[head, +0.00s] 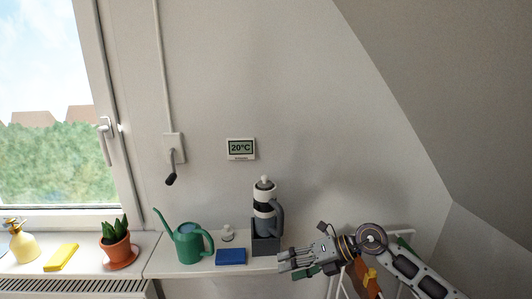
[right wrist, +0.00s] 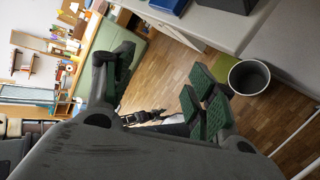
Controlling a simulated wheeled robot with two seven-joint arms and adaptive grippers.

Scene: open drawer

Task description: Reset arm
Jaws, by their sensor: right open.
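My right gripper (head: 296,262) is in the lower right of the head view, its arm coming in from the right. It is beside the right end of the white sill, near the dark holder with a bottle-like object (head: 265,210). In the right wrist view its fingers (right wrist: 160,82) stand wide apart with nothing between them, above a wooden floor. My left gripper is not in the head view. No open drawer can be made out.
A white rail (head: 400,232) is behind my right arm. A grey bin (right wrist: 249,77) stands on the floor.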

